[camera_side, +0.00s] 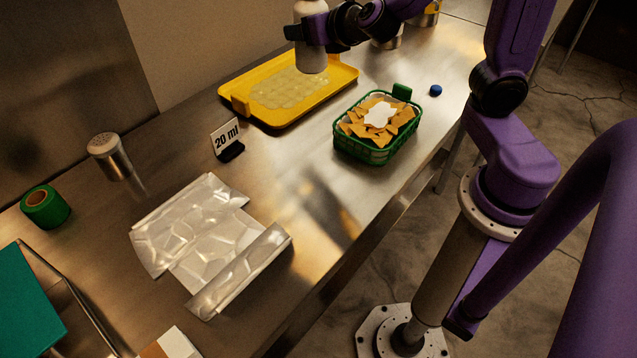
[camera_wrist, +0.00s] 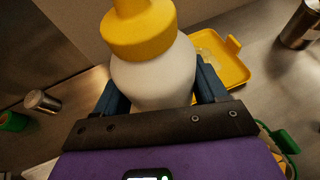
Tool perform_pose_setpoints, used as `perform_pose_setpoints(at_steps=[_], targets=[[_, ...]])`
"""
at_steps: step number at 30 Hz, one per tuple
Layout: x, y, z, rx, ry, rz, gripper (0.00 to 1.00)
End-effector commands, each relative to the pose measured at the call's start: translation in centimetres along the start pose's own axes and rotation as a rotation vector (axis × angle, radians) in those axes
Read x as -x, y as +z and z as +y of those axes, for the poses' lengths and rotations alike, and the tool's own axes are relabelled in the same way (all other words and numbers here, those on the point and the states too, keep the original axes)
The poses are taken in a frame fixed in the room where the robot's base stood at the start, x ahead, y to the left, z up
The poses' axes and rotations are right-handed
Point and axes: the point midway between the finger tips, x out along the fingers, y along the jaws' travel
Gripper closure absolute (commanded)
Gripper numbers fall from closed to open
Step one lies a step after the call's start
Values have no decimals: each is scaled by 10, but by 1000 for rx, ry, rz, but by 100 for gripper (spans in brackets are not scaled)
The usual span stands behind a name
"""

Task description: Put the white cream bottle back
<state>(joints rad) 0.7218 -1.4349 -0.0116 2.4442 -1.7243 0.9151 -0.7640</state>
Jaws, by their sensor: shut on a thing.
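The white cream bottle (camera_side: 312,56) is held in the air over the back part of the yellow tray (camera_side: 243,106). It looks about upright, base down; its top is cut off by the side view's upper edge. The wrist view shows its white body (camera_wrist: 153,75) and yellow cap (camera_wrist: 138,28). My gripper (camera_side: 316,28) is shut around the bottle's body, with a dark finger on each side in the wrist view. In the side view the bottle hides part of the tray's far edge.
A green basket (camera_side: 366,153) of chips topped with white cream stands right of the tray. A blue cap (camera_side: 435,90) lies behind it. A "20 ml" sign (camera_side: 227,138), metal shaker (camera_side: 110,158), green tape roll (camera_side: 45,207) and crumpled foil (camera_side: 195,240) occupy the nearer counter.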

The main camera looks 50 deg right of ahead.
Motion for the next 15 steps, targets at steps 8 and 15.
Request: perform_pose_setpoints(at_steps=[8,15], targets=[[21,50,1,-9,2,-4,100],[19,41,-18,-63,-163,3,100]])
